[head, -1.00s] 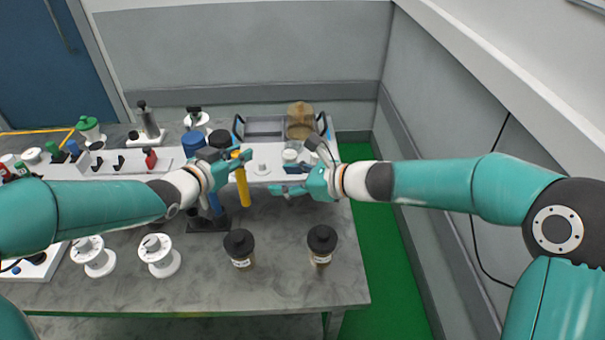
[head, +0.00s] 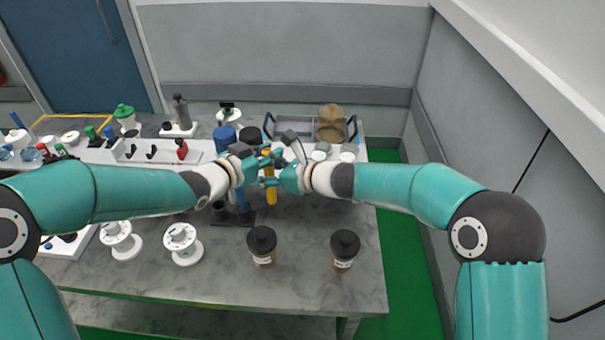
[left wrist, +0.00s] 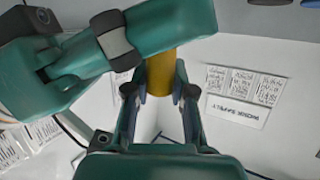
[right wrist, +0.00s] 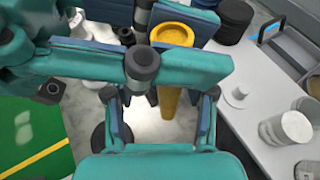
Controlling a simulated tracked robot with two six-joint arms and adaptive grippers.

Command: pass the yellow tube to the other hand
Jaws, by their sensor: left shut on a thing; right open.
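The yellow tube (head: 271,190) is upright above the table. My left gripper (head: 263,161) is shut on its upper part, and the tube shows between its fingers in the left wrist view (left wrist: 160,75). My right gripper (head: 279,180) is open close beside the tube, just below the left one. In the right wrist view the tube (right wrist: 170,101) stands between the right gripper's parted fingers, its open top (right wrist: 173,35) showing above the left gripper's fingers, which cross in front. I cannot tell whether the right fingers touch it.
Two brown jars with black lids (head: 262,245) (head: 344,250) and white spools (head: 182,243) stand at the table's front. A black stand (head: 233,218) is below the grippers. A grey tray (head: 295,127) and white containers (head: 347,157) are behind. Bare table lies at front centre.

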